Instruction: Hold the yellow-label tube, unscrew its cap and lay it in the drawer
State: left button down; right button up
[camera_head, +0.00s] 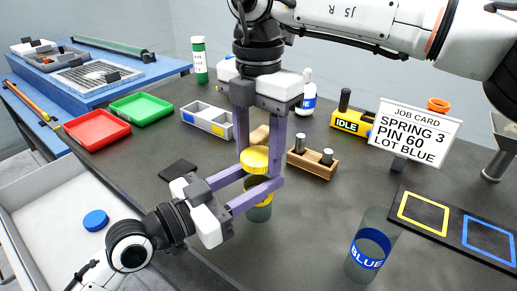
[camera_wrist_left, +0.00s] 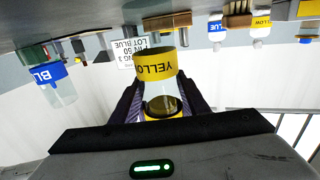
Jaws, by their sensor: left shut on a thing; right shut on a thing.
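The yellow-label tube (camera_head: 260,212) stands upright near the middle of the head view, partly hidden by my grippers. My left gripper (camera_head: 262,188) comes in from the lower left and is shut on the tube. The tube's yellow label (camera_wrist_left: 165,65) shows upside down in the left wrist view. My right gripper (camera_head: 259,155) points down from above and is shut on the yellow cap (camera_head: 255,161) at the tube's top. I cannot tell whether cap and tube still touch. The open drawer (camera_head: 38,192) is at the lower left, with a blue cap (camera_head: 95,220) lying in it.
A capless blue-label tube (camera_head: 368,246) stands at the front right. A job card (camera_head: 416,133) and a dark mat with yellow and blue squares (camera_head: 455,224) are at right. A wooden rack (camera_head: 312,165), grey bin (camera_head: 205,118), red tray (camera_head: 97,129) and green tray (camera_head: 141,108) stand behind.

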jog(key=n, duration=1.3)
jog(key=shift+n, duration=0.4)
jog(key=n, duration=0.6)
jog(key=shift+n, duration=0.3)
jog(key=n, duration=0.6)
jog(key=shift+r+n, duration=0.1)
jog(key=shift+n, duration=0.3)
jog(key=n, duration=0.8)
jog(key=shift+n, duration=0.3)
jog(key=n, duration=0.4)
jog(key=shift+n, duration=0.3)
jog(key=n, duration=0.5)
